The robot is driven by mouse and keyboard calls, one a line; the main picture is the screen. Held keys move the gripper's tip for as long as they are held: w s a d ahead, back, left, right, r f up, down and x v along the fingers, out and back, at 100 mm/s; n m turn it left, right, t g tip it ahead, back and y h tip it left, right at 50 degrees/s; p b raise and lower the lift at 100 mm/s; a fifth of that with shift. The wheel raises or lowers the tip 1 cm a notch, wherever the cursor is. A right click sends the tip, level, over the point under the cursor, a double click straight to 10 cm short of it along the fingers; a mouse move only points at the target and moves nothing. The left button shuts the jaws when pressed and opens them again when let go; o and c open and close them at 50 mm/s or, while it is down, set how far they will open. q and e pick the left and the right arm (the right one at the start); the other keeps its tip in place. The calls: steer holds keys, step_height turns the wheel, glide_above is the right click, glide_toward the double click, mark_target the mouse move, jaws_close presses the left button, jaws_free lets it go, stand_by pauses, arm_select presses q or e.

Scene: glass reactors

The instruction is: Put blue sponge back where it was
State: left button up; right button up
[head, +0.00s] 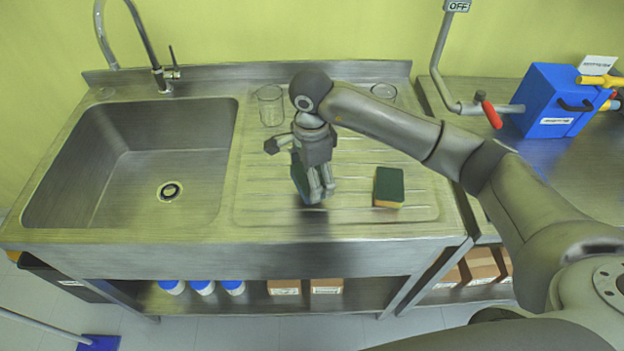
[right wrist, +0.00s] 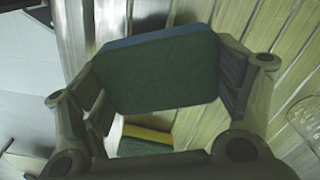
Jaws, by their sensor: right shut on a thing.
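My right gripper (head: 318,190) is over the ribbed drainboard of the sink, fingers pointing down. It is shut on the blue sponge (head: 298,178), partly hidden behind the fingers. In the right wrist view the blue sponge (right wrist: 160,72) sits between the two fingers, its dark green face towards the camera and a blue edge along its top. I cannot tell whether it touches the drainboard. A yellow sponge with a dark green top (head: 389,187) lies on the drainboard to the right; it also shows in the right wrist view (right wrist: 145,138). My left gripper is not in view.
A glass beaker (head: 270,106) stands behind the gripper, and another round glass (head: 384,92) at the back right. The empty sink basin (head: 130,165) is on the left. A blue box (head: 560,100) stands on the right bench. The drainboard's front left is clear.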

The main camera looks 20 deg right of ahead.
steer(key=shift+w+d+f, duration=0.15)
steer(key=shift+w+f, duration=0.05)
steer(key=shift+f, duration=0.1)
step_height(320, 180, down, 2)
steer(key=shift+p, duration=0.9)
steer(key=shift+f, duration=0.55)
steer(key=shift+f, duration=0.1)
steer(key=shift+f, duration=0.15)
steer(key=o, duration=0.8)
